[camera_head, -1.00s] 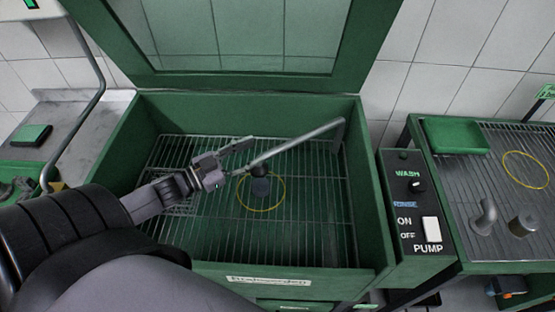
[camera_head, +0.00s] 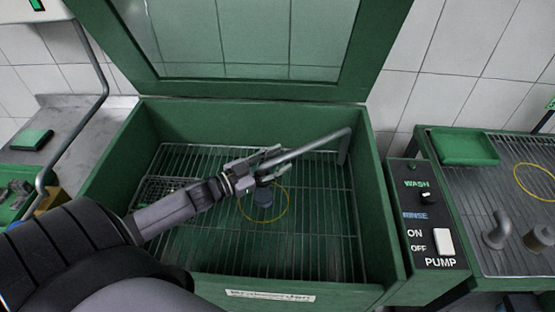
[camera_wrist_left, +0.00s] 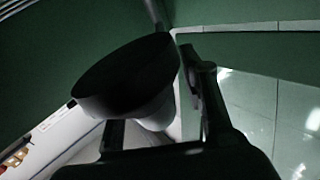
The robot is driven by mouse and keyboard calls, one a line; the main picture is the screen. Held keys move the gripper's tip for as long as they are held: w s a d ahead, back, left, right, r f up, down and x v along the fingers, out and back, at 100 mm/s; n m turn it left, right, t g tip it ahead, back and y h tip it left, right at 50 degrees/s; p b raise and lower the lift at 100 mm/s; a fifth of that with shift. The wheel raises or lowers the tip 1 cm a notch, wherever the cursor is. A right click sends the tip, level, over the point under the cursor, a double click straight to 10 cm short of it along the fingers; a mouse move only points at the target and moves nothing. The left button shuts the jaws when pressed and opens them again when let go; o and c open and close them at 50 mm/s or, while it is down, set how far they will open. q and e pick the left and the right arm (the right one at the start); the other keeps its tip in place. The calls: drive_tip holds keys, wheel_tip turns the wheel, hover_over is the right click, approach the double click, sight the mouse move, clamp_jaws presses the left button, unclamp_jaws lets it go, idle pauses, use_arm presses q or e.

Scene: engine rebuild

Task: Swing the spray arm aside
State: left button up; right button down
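The spray arm (camera_head: 312,146) is a grey pipe. It runs from an upright at the right rear inside the green wash basin (camera_head: 165,120) towards the middle. My left gripper (camera_head: 272,163) is at its inner end, with a finger on either side of the pipe. In the left wrist view a dark, flared nozzle (camera_wrist_left: 125,78) lies in front of and between the fingers (camera_wrist_left: 160,120). The fingers look apart, with a narrow gap beside the pipe; contact is unclear. My right gripper is not in view.
The glazed lid (camera_head: 240,88) is raised. A control box (camera_head: 430,215) and a rack (camera_head: 490,188) are on the right.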

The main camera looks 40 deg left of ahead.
use_arm(q)
drive_tip(key=shift+w, duration=0.1)
drive_tip(key=shift+c, duration=0.2)
clamp_jaws()
idle(0.7)
